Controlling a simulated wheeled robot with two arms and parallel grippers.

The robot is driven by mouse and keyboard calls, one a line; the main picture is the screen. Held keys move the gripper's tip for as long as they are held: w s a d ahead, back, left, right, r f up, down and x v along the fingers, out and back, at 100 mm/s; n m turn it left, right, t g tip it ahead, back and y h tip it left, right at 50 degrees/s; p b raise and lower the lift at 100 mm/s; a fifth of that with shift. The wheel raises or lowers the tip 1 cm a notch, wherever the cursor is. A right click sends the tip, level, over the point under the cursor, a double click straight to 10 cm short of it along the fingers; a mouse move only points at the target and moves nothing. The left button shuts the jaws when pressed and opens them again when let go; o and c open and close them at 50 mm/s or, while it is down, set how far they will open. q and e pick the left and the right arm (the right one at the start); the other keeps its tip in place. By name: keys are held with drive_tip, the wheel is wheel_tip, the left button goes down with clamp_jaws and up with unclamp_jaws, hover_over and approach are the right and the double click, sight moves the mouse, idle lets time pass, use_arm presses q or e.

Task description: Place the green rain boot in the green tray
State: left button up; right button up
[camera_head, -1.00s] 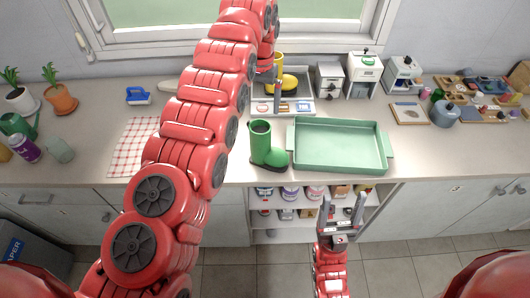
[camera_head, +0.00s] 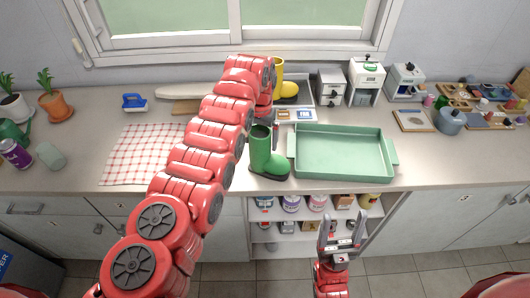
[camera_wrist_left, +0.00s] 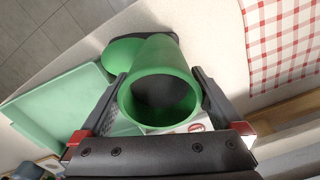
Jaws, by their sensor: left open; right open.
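The green rain boot (camera_head: 264,156) stands upright on the counter, just left of the green tray (camera_head: 391,157). My left gripper (camera_head: 273,126) is at the top of the boot in the head view, mostly hidden by my arm. In the left wrist view the open fingers of my left gripper (camera_wrist_left: 162,92) lie on either side of the boot's round opening (camera_wrist_left: 158,100), and the green tray (camera_wrist_left: 50,100) is to the left. My right gripper (camera_head: 342,229) is open and empty, low in front of the open shelves. The tray is empty.
A yellow boot (camera_head: 288,90) stands behind the green boot. A red checkered cloth (camera_head: 140,155) lies to the left. Shelves with several cans (camera_head: 291,203) are below the counter.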

use_arm(q)
drive_tip(key=shift+f, duration=0.6)
clamp_jaws()
